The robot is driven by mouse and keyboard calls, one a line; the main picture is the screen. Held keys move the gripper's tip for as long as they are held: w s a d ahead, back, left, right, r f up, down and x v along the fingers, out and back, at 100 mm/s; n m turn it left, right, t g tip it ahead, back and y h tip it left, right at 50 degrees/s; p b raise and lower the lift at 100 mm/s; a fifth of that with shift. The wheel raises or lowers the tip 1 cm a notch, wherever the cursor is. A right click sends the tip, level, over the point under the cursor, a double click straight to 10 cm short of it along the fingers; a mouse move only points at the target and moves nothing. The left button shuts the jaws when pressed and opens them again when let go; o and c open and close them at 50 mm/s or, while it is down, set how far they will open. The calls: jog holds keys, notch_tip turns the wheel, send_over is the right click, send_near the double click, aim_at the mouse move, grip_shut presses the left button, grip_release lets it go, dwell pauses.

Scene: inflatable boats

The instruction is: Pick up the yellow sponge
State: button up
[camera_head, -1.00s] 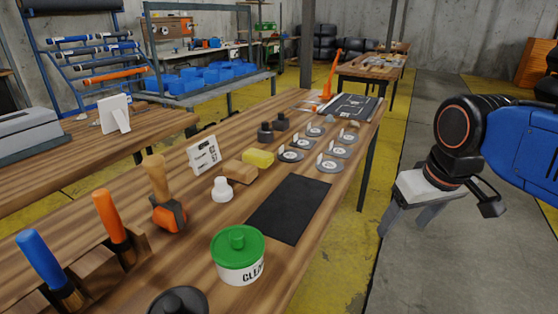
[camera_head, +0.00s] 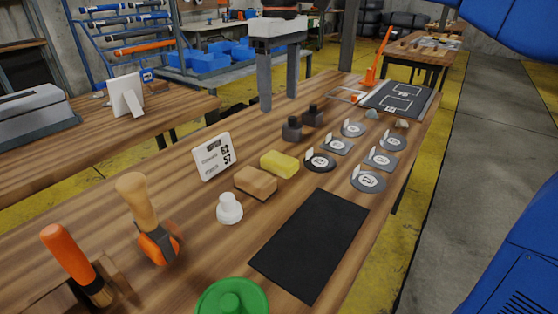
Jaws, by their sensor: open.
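The yellow sponge (camera_head: 279,164) lies on the wooden workbench (camera_head: 200,256), just behind and to the right of a tan block (camera_head: 255,181). My gripper (camera_head: 278,103) points down with its two grey fingers apart and nothing between them. In the picture it is above the sponge, with clear space between the fingertips and the sponge.
Two dark blocks (camera_head: 302,122) stand behind the sponge. A white sign (camera_head: 214,156) stands left, a white knob-shaped piece (camera_head: 229,208) in front. Several round discs (camera_head: 368,181) lie right. A black mat (camera_head: 312,243) and green-lidded tub (camera_head: 232,297) are nearer.

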aim_at(280, 158)
notch_tip(280, 158, down, 17)
jog(key=shift+f, duration=0.1)
dwell(0.7)
jog(key=c, duration=1.1)
